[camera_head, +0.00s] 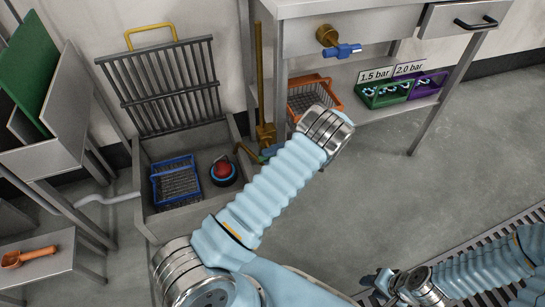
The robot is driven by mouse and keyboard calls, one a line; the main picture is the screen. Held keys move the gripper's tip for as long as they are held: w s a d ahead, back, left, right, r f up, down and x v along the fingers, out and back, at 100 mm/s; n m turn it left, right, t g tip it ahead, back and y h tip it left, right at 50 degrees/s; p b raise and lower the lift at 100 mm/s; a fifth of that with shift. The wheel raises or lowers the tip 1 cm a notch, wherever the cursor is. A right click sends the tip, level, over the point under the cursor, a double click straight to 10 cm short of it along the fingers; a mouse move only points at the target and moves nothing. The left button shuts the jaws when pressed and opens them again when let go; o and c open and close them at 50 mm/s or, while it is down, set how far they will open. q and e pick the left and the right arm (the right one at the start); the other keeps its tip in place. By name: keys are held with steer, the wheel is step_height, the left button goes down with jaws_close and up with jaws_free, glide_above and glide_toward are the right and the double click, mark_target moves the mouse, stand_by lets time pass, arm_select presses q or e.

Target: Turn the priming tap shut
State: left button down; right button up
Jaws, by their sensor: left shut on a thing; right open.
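A brass tap (265,135) sits at the foot of the upright brass pipe (259,60), by the right rim of the grey sump. My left forearm reaches across in front of it. My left gripper (271,151) is mostly hidden behind that forearm; a small part shows beside the tap, shut on it, with the contact and the tap's angle unclear. A second brass tap with a blue handle (343,50) is on the bench front, untouched. My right gripper (380,282) is open and empty, low over the floor.
The grey sump (148,215) holds a blue basket (175,181) and a red round thing (223,171); a grate (162,85) leans behind. An orange basket (314,96) and green (385,95) and purple bins are on the bench's shelf. An orange scoop (30,257) lies at left.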

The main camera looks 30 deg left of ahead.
arm_select(q)
steer(key=shift+g, duration=0.3)
arm_select(e)
steer(key=shift+f, duration=0.2)
arm_select(q)
steer(key=c, duration=1)
jaws_free()
steer(key=shift+c, duration=0.2)
steer(key=shift+w, duration=0.1)
arm_select(e)
steer(key=shift+w+d, duration=0.1)
